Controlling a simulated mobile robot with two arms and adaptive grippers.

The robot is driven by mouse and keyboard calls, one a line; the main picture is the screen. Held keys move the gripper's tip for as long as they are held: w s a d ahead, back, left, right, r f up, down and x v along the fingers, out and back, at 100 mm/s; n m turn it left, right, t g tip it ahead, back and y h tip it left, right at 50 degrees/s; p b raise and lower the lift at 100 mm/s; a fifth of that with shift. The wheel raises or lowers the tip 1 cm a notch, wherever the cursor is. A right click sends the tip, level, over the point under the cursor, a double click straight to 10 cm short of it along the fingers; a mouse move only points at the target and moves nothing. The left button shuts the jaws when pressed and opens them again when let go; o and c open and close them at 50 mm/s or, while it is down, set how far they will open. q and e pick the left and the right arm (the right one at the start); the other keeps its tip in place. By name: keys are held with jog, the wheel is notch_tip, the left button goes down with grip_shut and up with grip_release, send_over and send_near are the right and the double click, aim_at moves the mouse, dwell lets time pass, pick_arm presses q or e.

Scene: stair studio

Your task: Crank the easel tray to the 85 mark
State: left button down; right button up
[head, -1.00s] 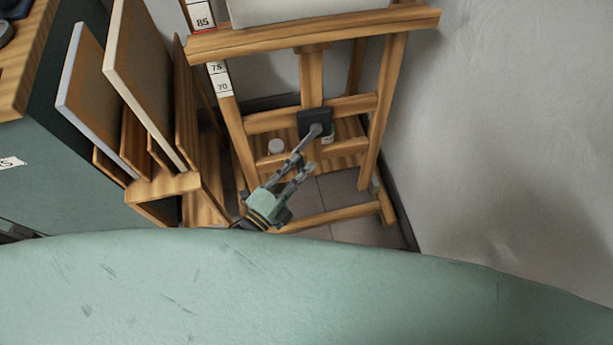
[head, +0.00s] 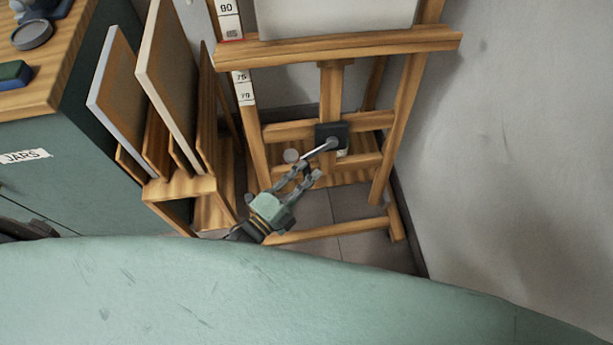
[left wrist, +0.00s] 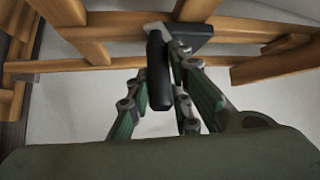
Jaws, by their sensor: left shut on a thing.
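The wooden easel stands against the wall, with its tray (head: 350,45) a level ledge under a pale canvas (head: 335,15). The scale (head: 228,22) on its left post shows 90 above the tray and 75 and 70 below it. A red line shows just above the tray's upper edge; the number beside it is unreadable. A dark crank box (head: 331,136) sits on the middle post, with a metal crank arm (head: 320,150) slanting down-left. My left gripper (head: 305,176) is shut on the crank's dark handle (left wrist: 159,70). My right gripper is out of view.
A wooden rack (head: 180,188) with upright boards (head: 172,85) stands close left of the easel. A green cabinet (head: 80,165) labelled JARS is farther left. The wall (head: 520,140) is close on the right. A pale green curved surface fills the foreground.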

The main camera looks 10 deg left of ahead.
pick_arm(q)
jog(key=shift+w+d+r, duration=0.2)
jog(key=shift+d+r, duration=0.1)
jog(key=shift+r, duration=0.2)
jog(key=c, duration=1.6)
grip_release()
jog(key=shift+f, duration=0.1)
jog(key=shift+c, duration=0.2)
jog(key=shift+o, duration=0.3)
jog(key=shift+f, duration=0.15)
jog(key=shift+s+a, duration=0.1)
jog(key=shift+s, duration=0.05)
jog(key=v, duration=1.1)
jog(key=shift+s+a, duration=0.25)
jog(key=shift+s, duration=0.05)
jog(key=shift+w+f, duration=0.1)
jog(key=shift+f, duration=0.05)
